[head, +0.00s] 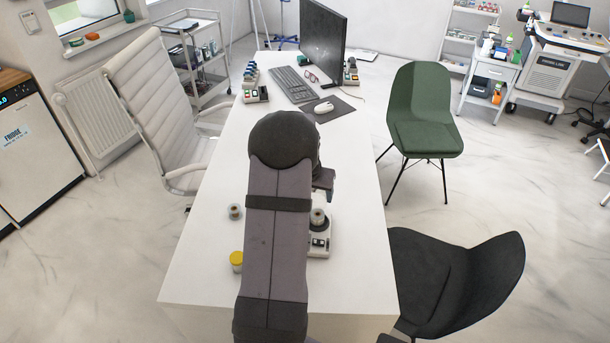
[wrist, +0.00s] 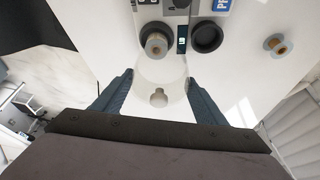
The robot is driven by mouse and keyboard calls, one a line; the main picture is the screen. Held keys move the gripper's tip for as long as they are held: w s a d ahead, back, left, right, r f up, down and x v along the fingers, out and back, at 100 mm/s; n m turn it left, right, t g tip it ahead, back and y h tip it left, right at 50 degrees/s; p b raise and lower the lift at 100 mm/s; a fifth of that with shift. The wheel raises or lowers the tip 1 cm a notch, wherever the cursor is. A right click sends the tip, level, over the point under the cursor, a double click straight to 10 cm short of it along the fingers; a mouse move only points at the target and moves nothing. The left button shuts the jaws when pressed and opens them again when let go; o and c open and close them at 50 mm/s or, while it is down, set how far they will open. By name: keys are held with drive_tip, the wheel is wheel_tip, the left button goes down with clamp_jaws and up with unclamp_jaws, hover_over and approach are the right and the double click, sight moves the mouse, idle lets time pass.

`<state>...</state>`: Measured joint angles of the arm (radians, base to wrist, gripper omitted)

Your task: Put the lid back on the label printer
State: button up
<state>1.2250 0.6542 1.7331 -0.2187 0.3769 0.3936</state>
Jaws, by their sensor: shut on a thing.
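The label printer (head: 320,243) is a small white device on the desk, just right of my arm. In the wrist view its front (wrist: 182,32) is at the top, with a label roll (wrist: 155,42) standing in it beside a round black part (wrist: 207,38). My gripper (wrist: 160,103) is shut on a clear, see-through lid (wrist: 158,80) with a small pale knob, held between the two fingers. The lid appears close to the printer's near side; the height gap cannot be told.
A loose spool (head: 235,211) and a yellow-capped jar (head: 237,260) stand on the white desk (head: 200,265) left of my arm. The monitor (head: 322,40), keyboard (head: 294,84) and mouse (head: 323,107) are at the far end. The desk between is mostly clear.

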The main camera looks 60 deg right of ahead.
sight(320, 214)
drive_tip(key=shift+s+a+f+m+g, duration=0.35)
drive_tip(key=shift+s+f+m, duration=0.25)
drive_tip(key=shift+m, duration=0.2)
drive_tip(key=shift+s+f+m+g, duration=0.3)
drive_tip(key=shift+f+m+g, duration=0.05)
drive_tip(key=shift+m, duration=0.65)
drive_tip(key=m, duration=0.1)
drive_tip(key=d+m+g, duration=0.1)
drive_tip(key=shift+r+m, duration=0.1)
drive_tip(key=shift+m, duration=0.2)
drive_tip(key=shift+w+d+m+g+y, duration=0.2)
drive_tip(key=shift+m+g+y, duration=0.15)
drive_tip(key=shift+m, duration=1.45)
drive_tip(key=shift+g, duration=0.25)
drive_tip(key=shift+f+b, duration=0.85)
drive_tip(key=shift+f, duration=1.4)
drive_tip(key=shift+f+b, duration=0.95)
drive_tip(key=shift+b, duration=0.15)
